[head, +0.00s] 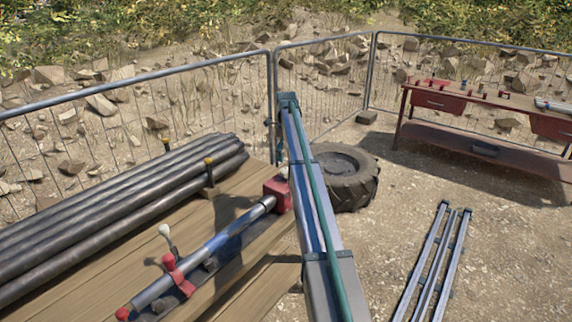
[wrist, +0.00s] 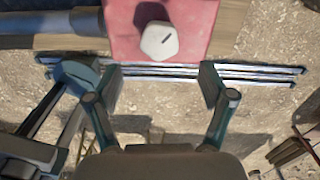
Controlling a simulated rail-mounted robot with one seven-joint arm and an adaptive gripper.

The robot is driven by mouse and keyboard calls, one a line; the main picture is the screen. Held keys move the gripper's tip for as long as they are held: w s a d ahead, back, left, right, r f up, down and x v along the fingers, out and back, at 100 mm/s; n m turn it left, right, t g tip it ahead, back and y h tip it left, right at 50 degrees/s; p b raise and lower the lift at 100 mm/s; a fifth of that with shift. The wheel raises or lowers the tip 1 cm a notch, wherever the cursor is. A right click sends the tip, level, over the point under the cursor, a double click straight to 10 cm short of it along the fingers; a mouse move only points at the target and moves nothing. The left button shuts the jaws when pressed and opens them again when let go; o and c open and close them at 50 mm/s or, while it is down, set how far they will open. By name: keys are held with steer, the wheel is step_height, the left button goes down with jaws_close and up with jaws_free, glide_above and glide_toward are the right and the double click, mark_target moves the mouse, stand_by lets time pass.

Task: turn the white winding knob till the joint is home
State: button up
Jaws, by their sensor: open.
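In the wrist view the white winding knob (wrist: 160,41), faceted with a dark slot-like mark, sits on a red block (wrist: 198,22). My gripper (wrist: 160,86) is open and empty. Its two fingers are spread wide, below the knob in the picture and apart from it. In the head view the red block (head: 279,193) stands at the far end of a blue and grey pipe (head: 222,241) on the wooden bench. The knob and my gripper cannot be made out there. The joint's inner state does not show.
A white-tipped lever (head: 166,233) and a red clamp (head: 177,272) stand along the pipe. Dark pipes (head: 110,215) are stacked at left. A tyre (head: 343,175), ground rails (head: 437,255) and a red-drawered workbench (head: 485,112) lie to the right.

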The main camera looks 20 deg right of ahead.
steer(key=shift+r, duration=2.25)
